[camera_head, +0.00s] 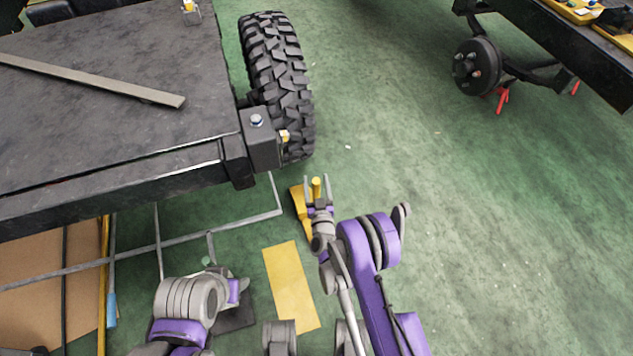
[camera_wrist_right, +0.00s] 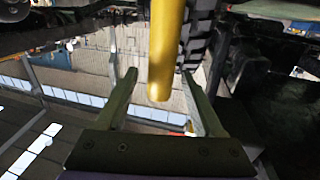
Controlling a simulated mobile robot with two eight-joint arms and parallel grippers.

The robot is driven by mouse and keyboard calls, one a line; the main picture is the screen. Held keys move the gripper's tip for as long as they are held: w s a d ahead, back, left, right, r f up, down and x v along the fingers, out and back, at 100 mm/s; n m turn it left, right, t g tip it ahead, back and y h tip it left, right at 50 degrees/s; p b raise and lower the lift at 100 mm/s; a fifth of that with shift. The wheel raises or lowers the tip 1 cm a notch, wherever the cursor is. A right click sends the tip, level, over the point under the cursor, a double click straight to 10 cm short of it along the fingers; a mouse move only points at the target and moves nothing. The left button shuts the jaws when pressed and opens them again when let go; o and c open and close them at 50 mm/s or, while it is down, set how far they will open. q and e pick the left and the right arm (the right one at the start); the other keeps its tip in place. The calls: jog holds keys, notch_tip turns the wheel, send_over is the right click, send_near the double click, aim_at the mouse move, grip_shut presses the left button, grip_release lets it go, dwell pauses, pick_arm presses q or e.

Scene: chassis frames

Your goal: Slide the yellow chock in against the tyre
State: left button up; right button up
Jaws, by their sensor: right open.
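The yellow chock (camera_head: 299,203) lies on the green floor in the head view, a short way in front of the tyre (camera_head: 277,80), with a gap of floor between them. Its upright round yellow handle (camera_head: 316,187) stands between the fingers of my right gripper (camera_head: 318,190). In the right wrist view the handle (camera_wrist_right: 166,50) stands between the two open fingers (camera_wrist_right: 163,105), with gaps at both sides. The tyre's tread (camera_wrist_right: 200,35) shows behind it. My right forearm hides part of the chock. My left arm is at lower left; its fingers cannot be made out.
A black chassis frame (camera_head: 110,110) with a bar (camera_head: 90,78) on top stands left of the tyre. A yellow rectangle (camera_head: 289,287) lies on the floor before the chock. A second chassis with a hub (camera_head: 476,66) is at upper right. The floor right of the tyre is clear.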

grip_shut()
dwell(1.4)
jog(key=w+a+b, duration=0.1)
jog(key=w+a, duration=0.2)
jog(key=w, duration=0.7)
jog(key=w+a+b, duration=0.2)
jog(key=w+a, duration=0.1)
jog(key=w, duration=0.8)
jog(key=shift+a, duration=0.4)
dwell(1.3)
grip_release()
